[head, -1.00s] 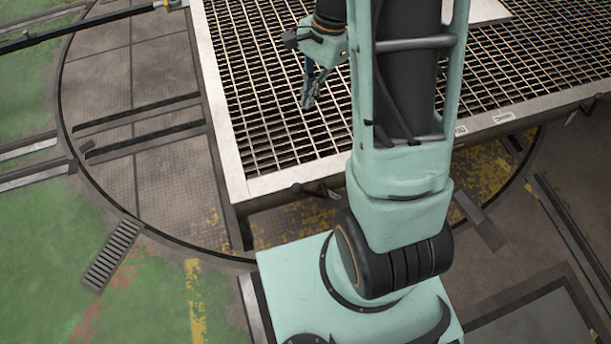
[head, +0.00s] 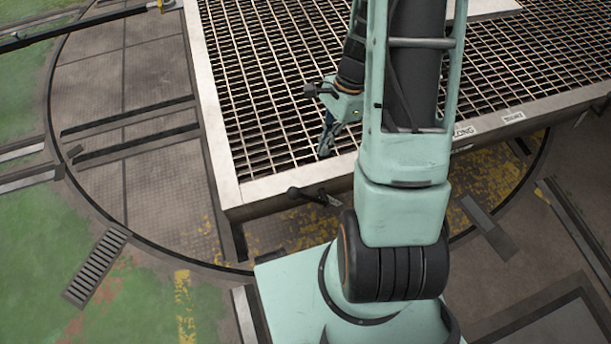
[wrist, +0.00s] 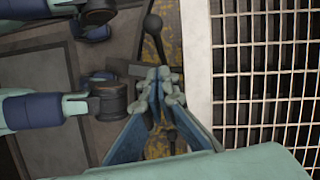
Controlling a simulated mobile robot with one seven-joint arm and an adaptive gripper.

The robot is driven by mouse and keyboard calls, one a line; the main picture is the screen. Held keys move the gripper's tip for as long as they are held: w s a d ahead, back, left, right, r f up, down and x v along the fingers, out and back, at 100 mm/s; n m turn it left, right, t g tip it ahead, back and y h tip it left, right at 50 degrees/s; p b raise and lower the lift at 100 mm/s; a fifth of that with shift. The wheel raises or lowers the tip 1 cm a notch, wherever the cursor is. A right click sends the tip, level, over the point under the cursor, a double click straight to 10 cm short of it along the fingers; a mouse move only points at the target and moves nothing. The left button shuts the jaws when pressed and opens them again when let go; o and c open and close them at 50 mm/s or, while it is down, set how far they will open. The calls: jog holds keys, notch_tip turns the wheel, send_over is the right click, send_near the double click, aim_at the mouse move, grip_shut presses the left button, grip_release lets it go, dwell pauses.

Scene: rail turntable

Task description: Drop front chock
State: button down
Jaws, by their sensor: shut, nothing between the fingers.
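A short dark lever with a rounded knob (head: 294,191) sticks out below the front edge of the grated deck (head: 215,130), near its front left corner. In the wrist view the ball-ended lever (wrist: 153,24) lies beyond my fingertips, over the yellow-marked floor beside the deck rim. I cannot tell from its shape whether it belongs to the front chock; no chock block is clearly visible. My gripper (head: 326,148) is shut and empty, near the deck's front rim in the head view. In the wrist view its closed fingertips (wrist: 158,88) hide part of the lever's lower end.
The deck's pale raised rim (head: 290,182) runs along its front and left. Label plates (head: 465,131) sit on the front rim, right of my arm. The round turntable floor (head: 140,200) has rail slots at left. A dark bar (head: 80,28) crosses the upper left.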

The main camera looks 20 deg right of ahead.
aim_at(290, 188)
jog(key=a+b+x, duration=0.1)
jog(key=b+x, duration=0.1)
jog(key=x, duration=0.4)
jog(key=a+r+b+x, duration=0.1)
jog(key=a+b+x, duration=0.1)
jog(key=x, duration=0.4)
jog(key=shift+s+f+b, duration=0.3)
jog(key=shift+f+b, duration=0.15)
jog(key=shift+a, duration=0.15)
jog(key=shift+a+f+h+p, duration=0.3)
jog(key=shift+a+h+p, duration=0.1)
jog(key=shift+a+p, duration=0.2)
jog(key=shift+a+f+h+p, duration=0.25)
jog(key=shift+a+h+p, duration=0.2)
jog(key=shift+a, duration=0.25)
jog(key=shift+a+f+h+p, duration=0.35)
jog(key=shift+a+p, duration=0.2)
jog(key=shift+a, duration=0.1)
jog(key=a+f+h+b, duration=0.5)
jog(key=a+f, duration=0.4)
jog(key=f, duration=0.6)
jog(key=shift+f+m+h, duration=0.2)
jog(key=shift+m+h, duration=0.1)
jog(key=shift+h, duration=0.6)
